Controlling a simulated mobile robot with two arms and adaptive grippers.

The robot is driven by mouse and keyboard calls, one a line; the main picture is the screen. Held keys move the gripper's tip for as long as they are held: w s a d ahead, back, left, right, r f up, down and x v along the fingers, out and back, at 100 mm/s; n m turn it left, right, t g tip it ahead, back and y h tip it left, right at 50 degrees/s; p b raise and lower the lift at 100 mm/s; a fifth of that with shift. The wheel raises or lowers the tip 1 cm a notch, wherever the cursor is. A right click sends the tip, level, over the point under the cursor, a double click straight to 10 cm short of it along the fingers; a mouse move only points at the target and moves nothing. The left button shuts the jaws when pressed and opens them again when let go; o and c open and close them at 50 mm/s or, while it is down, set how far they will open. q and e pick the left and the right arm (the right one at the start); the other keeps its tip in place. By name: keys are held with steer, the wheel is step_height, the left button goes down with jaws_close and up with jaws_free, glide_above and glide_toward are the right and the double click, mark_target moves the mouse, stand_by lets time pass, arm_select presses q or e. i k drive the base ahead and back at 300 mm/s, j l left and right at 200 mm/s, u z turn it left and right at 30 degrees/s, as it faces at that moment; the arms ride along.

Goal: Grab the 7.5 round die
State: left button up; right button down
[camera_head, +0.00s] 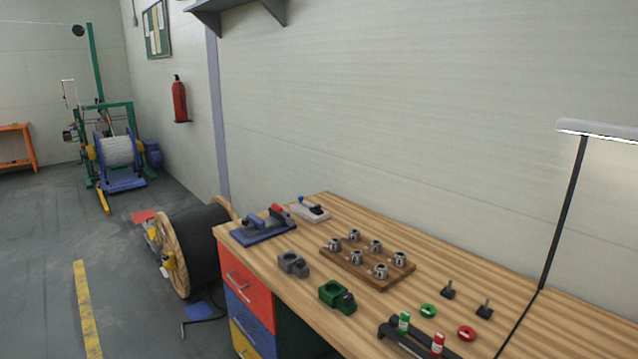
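Several silver round dies stand on a wooden board (347,263) on the workbench. I see dies at the back left (354,235), back middle (375,246), back right (399,258), front left (335,244), front middle (356,257) and front right (380,271). Their size markings are too small to read, so I cannot tell which is the 7.5 die. Neither of my grippers is in view.
The wooden workbench (440,277) also bears a green block (337,297), a grey block (293,264), a blue-based tool (263,230), green (428,311) and red (466,333) rings and a black rack (400,340). A lamp post (563,215) rises at the right. A cable drum (190,250) stands left.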

mark_target(335, 242)
steer(key=z, duration=0.45)
steer(key=i+j+z, duration=0.15)
steer(key=z, duration=0.25)
steer(key=j+z, duration=0.45)
steer(key=i+j+z, duration=0.1)
steer(key=j+z, duration=0.3)
steer(key=i+l, duration=0.05)
steer(key=l, duration=0.05)
